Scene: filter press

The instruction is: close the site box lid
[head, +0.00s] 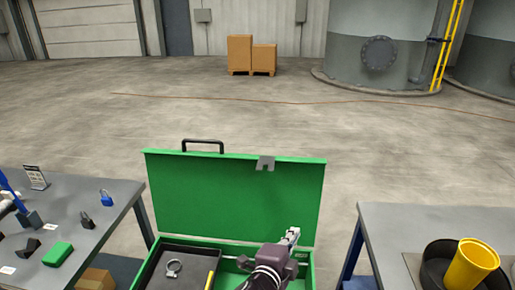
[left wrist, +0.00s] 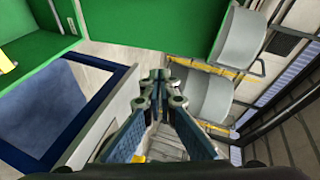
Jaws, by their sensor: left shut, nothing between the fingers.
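The green site box (head: 307,270) stands open at the bottom centre of the head view. Its lid (head: 235,200) is raised upright at the back, with a black handle (head: 203,143) and a grey latch plate (head: 265,163) along its top edge. My left gripper (head: 291,236) is shut and empty, over the right part of the box and in front of the lid's lower right. In the left wrist view my gripper (left wrist: 160,80) has its fingertips together, and green lid surface (left wrist: 175,30) shows beyond them. I cannot tell whether the fingers touch the lid. My right gripper is not in view.
A grey tray (head: 157,262) in the box holds a ring clamp (head: 173,267) and a yellow item (head: 210,279). Left table (head: 110,192) bears padlocks and small parts. Right table (head: 395,222) bears a black bowl with a yellow cup (head: 472,266). The floor behind the lid is clear.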

